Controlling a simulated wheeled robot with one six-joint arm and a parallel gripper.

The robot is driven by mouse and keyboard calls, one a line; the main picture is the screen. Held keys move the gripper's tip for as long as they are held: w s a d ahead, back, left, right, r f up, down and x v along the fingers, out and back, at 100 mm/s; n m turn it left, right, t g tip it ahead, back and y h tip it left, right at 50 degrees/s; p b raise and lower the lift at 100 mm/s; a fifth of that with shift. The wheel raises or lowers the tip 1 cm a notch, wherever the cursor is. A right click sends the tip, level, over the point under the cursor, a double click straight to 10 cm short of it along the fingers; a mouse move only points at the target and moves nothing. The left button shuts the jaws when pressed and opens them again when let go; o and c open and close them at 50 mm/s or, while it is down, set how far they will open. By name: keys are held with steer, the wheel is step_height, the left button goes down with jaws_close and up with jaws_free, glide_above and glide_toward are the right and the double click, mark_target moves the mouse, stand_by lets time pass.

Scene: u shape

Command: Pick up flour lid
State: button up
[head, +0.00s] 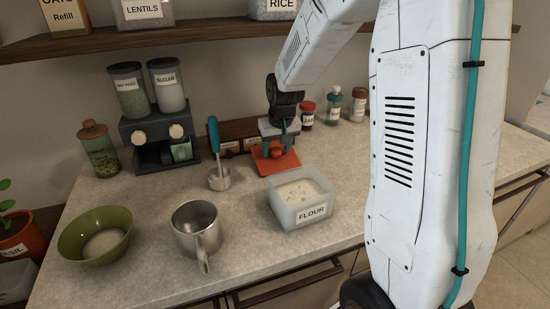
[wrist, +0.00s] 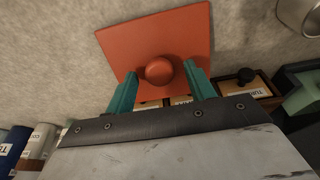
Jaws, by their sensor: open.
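The flour lid (head: 278,166) is a flat orange-red square with a round knob, lying on the counter behind the flour container. It also shows in the wrist view (wrist: 190,36), with its knob (wrist: 159,70) between my fingers. My gripper (wrist: 160,82) is open, with one teal finger on each side of the knob and a gap visible around it. In the head view my gripper (head: 278,140) is above the lid. The flour container (head: 301,212) is a pale open box with white flour inside, labelled FLOUR.
A metal scoop with a blue handle (head: 215,140) stands left of the lid. A metal jug (head: 195,230) and green bowl (head: 75,240) are front left. Wooden spice drawers (head: 232,130) are right behind the lid. Spice jars (head: 333,105) stand at back right. A shelf (head: 170,38) hangs above.

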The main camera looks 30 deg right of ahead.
steer(key=shift+w+f, duration=0.1)
steer(key=shift+f, duration=0.25)
steer(key=c, duration=1)
